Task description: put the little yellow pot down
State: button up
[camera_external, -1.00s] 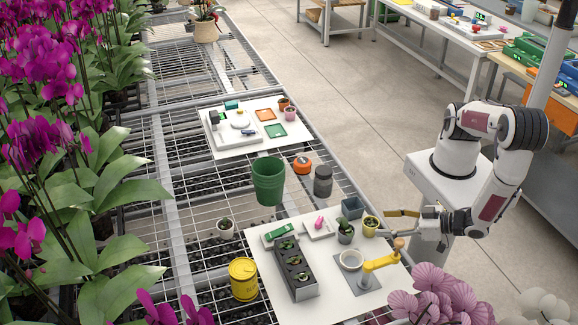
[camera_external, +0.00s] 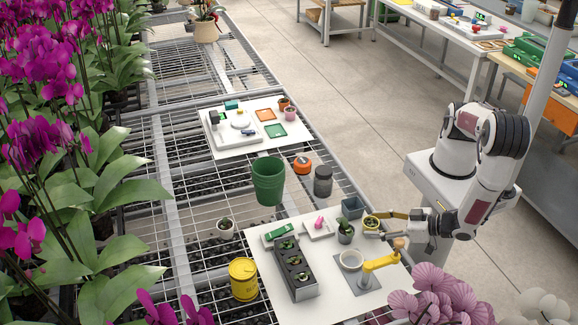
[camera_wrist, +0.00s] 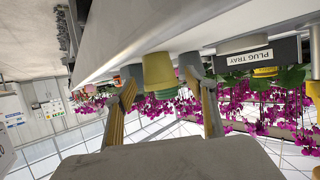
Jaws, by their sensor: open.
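My gripper (camera_external: 377,224) is open at the pot, with a finger on either side. The wrist view, which is turned upside down, shows the yellow pot (camera_wrist: 158,72) between the two spread fingers of my gripper (camera_wrist: 162,84). I cannot tell whether either finger touches it.
A dark grey pot with a plant (camera_external: 345,233) and a blue-grey square container (camera_external: 352,208) stand close by. A dark plug tray (camera_external: 296,272) is to the left.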

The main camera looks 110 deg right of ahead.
aim_at(371, 224)
jog(key=shift+x, duration=1.15)
jog(key=c, duration=1.3)
jog(key=shift+r, duration=0.2)
jog(key=shift+r, duration=4.8)
